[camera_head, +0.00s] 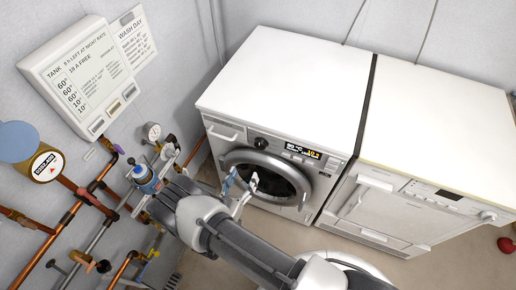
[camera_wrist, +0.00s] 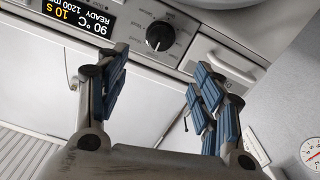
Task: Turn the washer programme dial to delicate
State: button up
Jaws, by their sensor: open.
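The washer (camera_head: 285,70) is white with a grey front panel and a round dark door. Its programme dial (camera_head: 261,143) is a dark round knob left of the display (camera_head: 303,151). In the wrist view the dial (camera_wrist: 160,36) has a light pointer mark, and small labels around it are too small to read. The display (camera_wrist: 80,15) appears upside down and reads 90 °C, 10 s, READY. My gripper (camera_head: 241,183) is open and empty in front of the washer door, below the dial. In the wrist view the gripper's (camera_wrist: 160,70) blue-padded fingers are spread, with the dial beyond them, untouched.
A detergent drawer (camera_head: 224,131) is left of the dial. A second white appliance (camera_head: 440,110) stands close on the right. Copper pipes (camera_head: 95,185), a gauge (camera_head: 152,131) and valves crowd the left wall below a sign board (camera_head: 85,75). Floor shows in front of the machines.

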aim_at(259, 146)
jog(key=b+x, duration=0.2)
jog(key=x, duration=1.2)
jog(key=shift+c, duration=0.6)
jog(key=c, duration=0.9)
